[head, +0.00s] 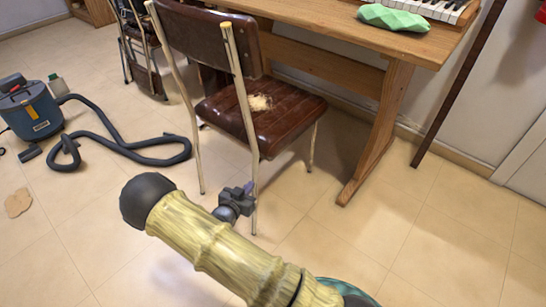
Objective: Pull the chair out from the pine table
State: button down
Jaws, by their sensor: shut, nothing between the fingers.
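The chair (285,121) has a dark brown padded seat with a pale worn patch, a brown backrest (205,42) and thin metal legs. It stands upright, close against the pine table (380,38), with its backrest overlapping the table's edge in the head view. My gripper (248,188) is small, grey and shut with nothing in it. It is low beside the chair's near leg, overlapping it in view; I cannot tell whether they touch. My pale, bamboo-like forearm hides the floor in front of the chair and part of the gripper.
A blue vacuum cleaner (30,112) stands at left, its dark hose (125,147) looping across the floor towards the chair. Another chair (140,45) stands behind. A green object (394,17) and a keyboard (440,8) are on the table. The tiled floor at lower right is clear.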

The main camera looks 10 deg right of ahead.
jog(key=shift+s+a+p, duration=0.5)
jog(key=shift+s+a, duration=1.15)
jog(key=shift+s, duration=0.05)
jog(key=c, duration=2.1)
grip_release()
jog(key=o, duration=1.1)
jog(key=f+p+v, duration=0.2)
jog(key=v, duration=0.7)
jog(key=shift+s+a, duration=0.4)
jog(key=shift+s, duration=0.05)
